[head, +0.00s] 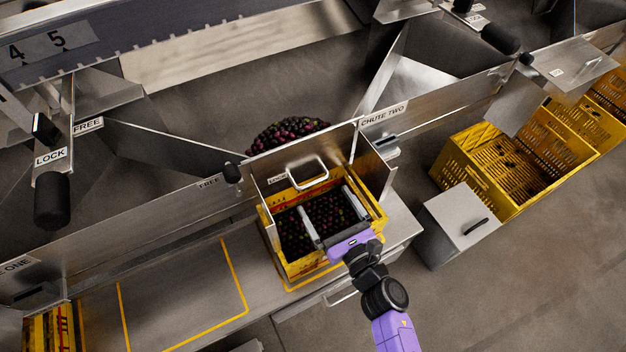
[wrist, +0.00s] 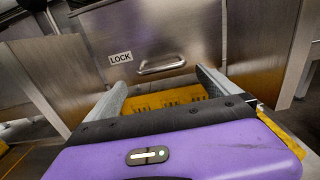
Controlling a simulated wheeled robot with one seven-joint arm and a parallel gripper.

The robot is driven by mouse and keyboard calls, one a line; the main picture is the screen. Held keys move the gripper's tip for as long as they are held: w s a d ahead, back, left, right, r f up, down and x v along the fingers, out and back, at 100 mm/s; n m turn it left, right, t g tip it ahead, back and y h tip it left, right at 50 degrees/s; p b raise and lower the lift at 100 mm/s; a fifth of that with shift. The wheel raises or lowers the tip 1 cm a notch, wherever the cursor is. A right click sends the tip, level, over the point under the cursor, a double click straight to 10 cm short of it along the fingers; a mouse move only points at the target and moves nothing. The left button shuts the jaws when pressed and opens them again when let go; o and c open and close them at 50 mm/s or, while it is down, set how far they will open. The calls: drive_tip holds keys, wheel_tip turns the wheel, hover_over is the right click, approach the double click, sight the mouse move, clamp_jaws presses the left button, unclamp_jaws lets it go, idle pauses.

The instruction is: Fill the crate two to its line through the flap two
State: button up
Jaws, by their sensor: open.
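The yellow crate (head: 292,268) stands on the bench under the chute marked CHUTE TWO, with dark red and green round fruit (head: 295,232) spread inside. I cannot tell how the fruit stands against a fill line. The metal flap (head: 276,170) with a bar handle (head: 307,172) hangs at the crate's back side; in the wrist view the handle (wrist: 162,66) sits beside a LOCK label. My gripper (head: 325,199) is open over the crate, its two fingers pointing at the flap, just short of the handle and apparently apart from it. More fruit (head: 290,132) is heaped behind the flap.
A marked empty bench space (head: 180,295) lies left of the crate, with another yellow crate (head: 50,328) at the far left. A grey box (head: 462,222) and several empty yellow crates (head: 515,165) stand at the right. Metal chute walls rise behind.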

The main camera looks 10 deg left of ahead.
sight(313, 182)
drive_tip(key=b+x, duration=0.1)
drive_tip(key=x, duration=0.6)
drive_tip(key=shift+w+a, duration=0.1)
drive_tip(key=shift+w, duration=0.05)
